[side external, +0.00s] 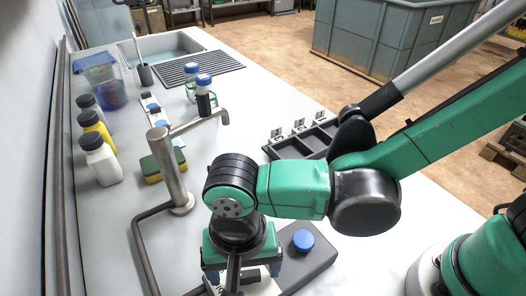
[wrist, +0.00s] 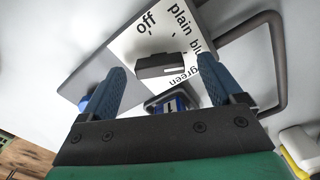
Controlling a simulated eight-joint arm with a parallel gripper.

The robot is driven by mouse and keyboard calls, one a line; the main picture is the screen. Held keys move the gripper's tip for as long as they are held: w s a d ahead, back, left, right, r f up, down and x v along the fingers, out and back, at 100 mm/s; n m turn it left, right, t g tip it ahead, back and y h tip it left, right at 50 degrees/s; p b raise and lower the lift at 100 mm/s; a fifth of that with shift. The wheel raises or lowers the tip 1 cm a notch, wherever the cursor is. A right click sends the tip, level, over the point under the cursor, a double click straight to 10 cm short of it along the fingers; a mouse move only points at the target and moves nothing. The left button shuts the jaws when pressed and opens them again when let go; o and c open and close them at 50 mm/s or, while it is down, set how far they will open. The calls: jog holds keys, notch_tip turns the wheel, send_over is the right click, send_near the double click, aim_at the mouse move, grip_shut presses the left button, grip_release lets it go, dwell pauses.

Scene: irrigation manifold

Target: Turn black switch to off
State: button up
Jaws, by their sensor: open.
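The black switch (wrist: 158,66) shows in the wrist view as a dark block on a white label plate (wrist: 132,46). The plate reads "off", "plain", "blue" and "green". My gripper (wrist: 161,70) is open, its two blue fingers apart on either side of the switch in the picture. I cannot tell whether either finger touches it.
A blue round knob (side external: 303,240) sits on the panel to the right of my gripper. A bent dark pipe (side external: 138,243) runs at left, and a metal tap (side external: 172,170) stands behind. A sponge (side external: 163,166) and bottles (side external: 101,160) are farther left. A black compartment tray (side external: 303,141) lies behind my arm.

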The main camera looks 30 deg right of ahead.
jog(key=shift+f, duration=0.1)
jog(key=c, duration=1.3)
jog(key=shift+n, duration=0.3)
jog(key=n, duration=0.4)
jog(key=shift+n, duration=0.3)
jog(key=n, duration=0.4)
jog(key=shift+a+n, duration=0.1)
jog(key=shift+n, duration=0.2)
jog(key=n, duration=1)
